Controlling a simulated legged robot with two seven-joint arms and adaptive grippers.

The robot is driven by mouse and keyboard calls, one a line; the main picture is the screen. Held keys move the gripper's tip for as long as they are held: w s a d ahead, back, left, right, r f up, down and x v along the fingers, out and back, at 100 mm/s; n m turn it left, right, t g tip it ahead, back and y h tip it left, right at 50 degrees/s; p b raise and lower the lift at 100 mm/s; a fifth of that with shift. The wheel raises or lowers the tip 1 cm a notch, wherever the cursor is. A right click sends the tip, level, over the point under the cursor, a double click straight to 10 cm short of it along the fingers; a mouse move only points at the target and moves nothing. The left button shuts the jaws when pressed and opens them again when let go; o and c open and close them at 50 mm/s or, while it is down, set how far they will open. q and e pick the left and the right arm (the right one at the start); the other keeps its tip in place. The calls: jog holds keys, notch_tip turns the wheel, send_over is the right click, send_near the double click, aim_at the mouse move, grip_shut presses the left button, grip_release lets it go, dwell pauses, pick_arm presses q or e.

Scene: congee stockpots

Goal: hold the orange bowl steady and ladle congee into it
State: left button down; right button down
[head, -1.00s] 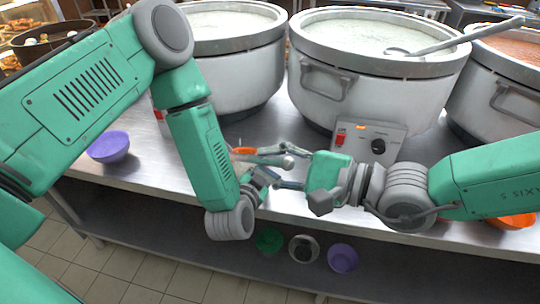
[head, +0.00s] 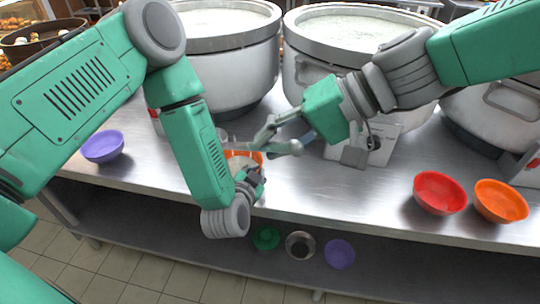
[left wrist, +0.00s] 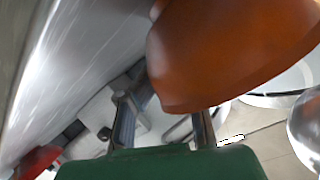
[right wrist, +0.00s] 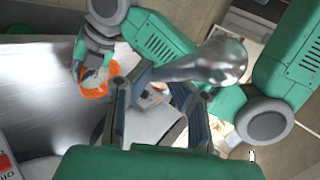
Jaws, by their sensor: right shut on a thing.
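The orange bowl (head: 240,155) stands at the front of the steel table, partly hidden by my left arm; pale congee shows inside it in the right wrist view (right wrist: 92,88). My left gripper (head: 256,178) is at the bowl's near side. In the left wrist view the bowl (left wrist: 225,50) covers the fingertips, so their closure is unclear. My right gripper (head: 283,128) is above and right of the bowl, shut on a metal ladle. The ladle's rounded end (right wrist: 215,62) shows in the right wrist view. The congee pot (head: 345,30) stands behind, partly hidden by my right arm.
Another congee pot (head: 225,60) stands at back left. A purple bowl (head: 102,147) is at left; a red bowl (head: 440,193) and another orange bowl (head: 500,201) are at right. Several bowls sit on the lower shelf.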

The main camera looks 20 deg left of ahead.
pick_arm(q)
jog(key=shift+d, duration=0.15)
pick_arm(e)
jog(key=shift+d+r, duration=0.2)
jog(key=shift+r, duration=0.9)
jog(key=shift+a, duration=0.2)
pick_arm(q)
jog(key=c, duration=1.6)
grip_release()
jog(key=shift+c, duration=0.2)
pick_arm(e)
jog(key=shift+d, duration=0.1)
pick_arm(q)
jog(key=v, duration=1.1)
jog(key=shift+s, duration=0.4)
